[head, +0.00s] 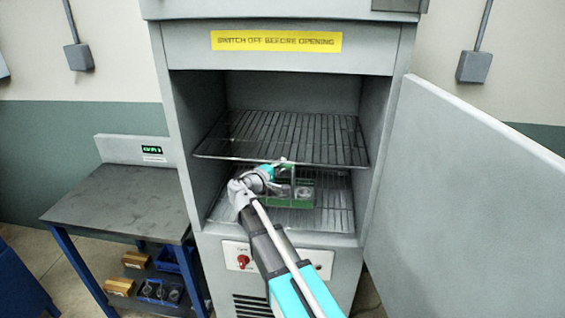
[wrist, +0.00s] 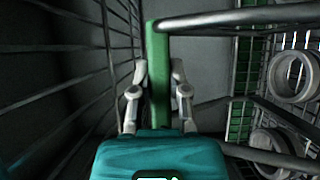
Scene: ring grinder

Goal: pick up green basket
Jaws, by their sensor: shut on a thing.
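The green basket (head: 294,190) stands on the lower wire rack inside the open grey cabinet, with metal rings in it. In the wrist view, a green upright bar of the basket (wrist: 158,75) runs between the two fingers of my gripper (wrist: 158,85), which is shut on it. Rings (wrist: 293,75) show inside the basket at the right of that view. In the head view, my gripper (head: 280,167) is at the basket's upper left part, and its fingertips are small and partly hidden there.
An upper wire rack (head: 285,137) hangs close above the basket. The cabinet door (head: 470,200) stands open at the right. A dark-topped bench (head: 120,200) stands at the left, with blue bins (head: 160,291) on its lower shelf.

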